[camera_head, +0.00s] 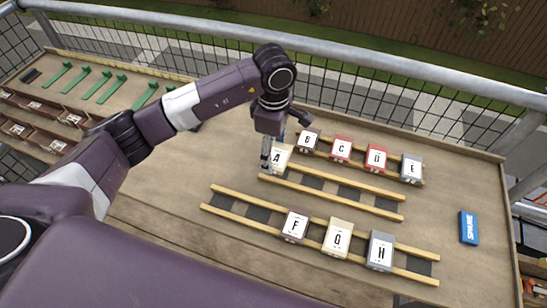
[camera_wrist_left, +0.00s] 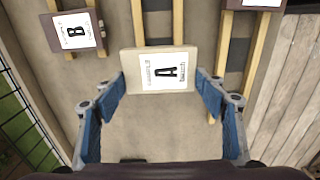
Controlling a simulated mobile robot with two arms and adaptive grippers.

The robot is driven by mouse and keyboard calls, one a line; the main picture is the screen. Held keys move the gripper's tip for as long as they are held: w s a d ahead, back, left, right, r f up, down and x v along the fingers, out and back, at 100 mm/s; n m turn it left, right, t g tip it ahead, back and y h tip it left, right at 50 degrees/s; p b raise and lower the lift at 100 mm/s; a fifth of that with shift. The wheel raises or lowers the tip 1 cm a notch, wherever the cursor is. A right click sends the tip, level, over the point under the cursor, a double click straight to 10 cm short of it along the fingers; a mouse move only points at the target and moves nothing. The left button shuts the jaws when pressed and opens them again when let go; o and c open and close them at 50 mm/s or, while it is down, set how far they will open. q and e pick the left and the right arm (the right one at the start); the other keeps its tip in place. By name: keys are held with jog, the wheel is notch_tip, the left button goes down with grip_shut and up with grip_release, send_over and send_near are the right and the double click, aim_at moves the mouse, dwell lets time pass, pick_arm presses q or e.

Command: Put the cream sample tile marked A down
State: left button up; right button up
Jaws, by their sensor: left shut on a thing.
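The cream tile marked A (camera_head: 281,158) is at the left end of the middle pair of wooden rails (camera_head: 340,203). My left gripper (camera_head: 268,157) is shut on it. In the left wrist view tile A (camera_wrist_left: 160,70) lies face up between the two blue-padded fingers of the left gripper (camera_wrist_left: 162,88), over the near end of the rails (camera_wrist_left: 178,22). I cannot tell whether it rests on the rails or hangs just above them. The other spaces on the middle rails are empty. My right gripper is not in view.
The back rails hold tiles B (camera_head: 306,140), C (camera_head: 341,149), D (camera_head: 376,157) and E (camera_head: 411,167). The front rails hold F (camera_head: 295,225), G (camera_head: 337,238) and H (camera_head: 380,250). A blue box (camera_head: 469,228) lies at right. Green brackets (camera_head: 110,88) lie far left.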

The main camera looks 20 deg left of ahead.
aim_at(274, 154)
pick_arm(q)
jog(key=shift+f, duration=0.35)
notch_tip(274, 154, down, 4)
jog(key=shift+r+p, duration=0.2)
jog(key=shift+p, duration=0.2)
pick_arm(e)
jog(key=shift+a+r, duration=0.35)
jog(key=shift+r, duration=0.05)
pick_arm(q)
jog(key=shift+f+b, duration=0.5)
jog(key=shift+b, duration=0.1)
jog(key=o, duration=1.3)
jog(key=shift+r, duration=0.1)
jog(key=shift+c, duration=0.2)
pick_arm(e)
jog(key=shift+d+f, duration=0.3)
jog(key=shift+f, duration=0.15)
pick_arm(q)
jog(key=shift+r, duration=0.1)
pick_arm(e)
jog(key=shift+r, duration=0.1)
